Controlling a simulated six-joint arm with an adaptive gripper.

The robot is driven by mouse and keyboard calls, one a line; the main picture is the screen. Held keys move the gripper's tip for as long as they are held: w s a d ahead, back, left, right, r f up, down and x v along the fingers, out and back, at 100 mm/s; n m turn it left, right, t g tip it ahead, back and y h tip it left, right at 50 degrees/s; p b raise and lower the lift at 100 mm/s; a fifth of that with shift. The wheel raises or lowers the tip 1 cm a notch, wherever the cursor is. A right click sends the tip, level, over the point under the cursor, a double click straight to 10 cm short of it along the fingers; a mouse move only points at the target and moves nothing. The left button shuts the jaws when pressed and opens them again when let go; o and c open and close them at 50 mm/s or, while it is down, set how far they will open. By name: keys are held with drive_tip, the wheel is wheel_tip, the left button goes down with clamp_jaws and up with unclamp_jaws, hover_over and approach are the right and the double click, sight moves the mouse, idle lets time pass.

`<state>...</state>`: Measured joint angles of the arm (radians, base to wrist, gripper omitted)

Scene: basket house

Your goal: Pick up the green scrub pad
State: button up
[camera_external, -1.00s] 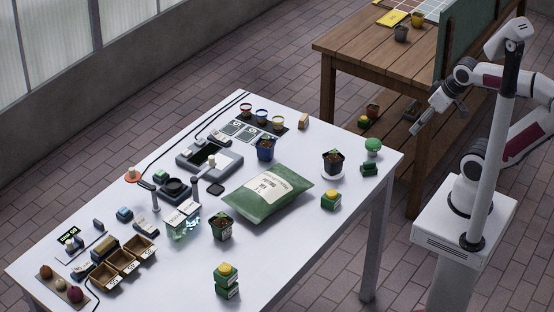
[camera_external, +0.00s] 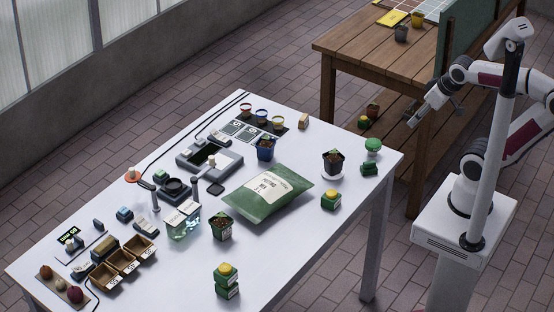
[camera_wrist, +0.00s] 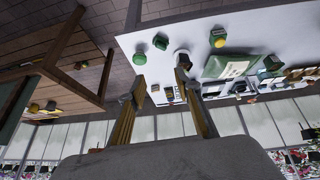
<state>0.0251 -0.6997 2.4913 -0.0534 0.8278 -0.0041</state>
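A small dark green block (camera_external: 370,169), which may be the green scrub pad, lies near the right corner of the white table. A rounded green object (camera_external: 373,146) stands just behind it. I cannot tell for sure which is the pad. My gripper (camera_external: 432,112) is up in the air to the right of the table, well apart from both. In the wrist view my gripper (camera_wrist: 160,80) has its two fingers spread with nothing between them.
On the white table (camera_external: 300,235) are a green bag (camera_external: 268,193), a dark potted plant (camera_external: 333,162) and yellow-topped green blocks (camera_external: 330,200), (camera_external: 227,282). A wooden bench (camera_external: 362,62) stands behind. The table's front right part is mostly clear.

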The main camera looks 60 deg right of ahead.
drive_tip(key=w+d+f+n+t+h, duration=0.1)
drive_tip(key=w+d+f+n+t, duration=0.15)
drive_tip(key=w+d, duration=0.65)
drive_tip(key=w+d+f+n+t+h, duration=0.1)
drive_tip(key=w+d+n, duration=0.3)
drive_tip(key=w, duration=0.9)
drive_tip(key=n+y, duration=0.6)
drive_tip(key=y, duration=0.7)
hover_over(369, 167)
drive_tip(key=w+d, duration=0.5)
drive_tip(key=d, duration=0.2)
drive_tip(key=shift+m+t, duration=0.25)
drive_tip(key=f, duration=1.8)
drive_tip(key=shift+s+a, duration=0.2)
drive_tip(key=shift+a, duration=0.05)
drive_tip(key=s+f+y, duration=0.1)
drive_tip(key=s, duration=0.1)
drive_tip(key=s+a+f, duration=0.1)
drive_tip(key=s, duration=0.1)
drive_tip(key=s+f+m+t+y, duration=0.1)
drive_tip(key=s, duration=0.1)
drive_tip(key=shift+a+y, duration=0.25)
drive_tip(key=shift+y, duration=0.05)
drive_tip(key=shift+s+f, duration=0.25)
drive_tip(key=shift+s, duration=0.1)
drive_tip(key=shift+s+a+f+m+t, duration=0.15)
drive_tip(key=shift+s+f+m+t, duration=0.35)
drive_tip(key=shift+s+f+m, duration=0.35)
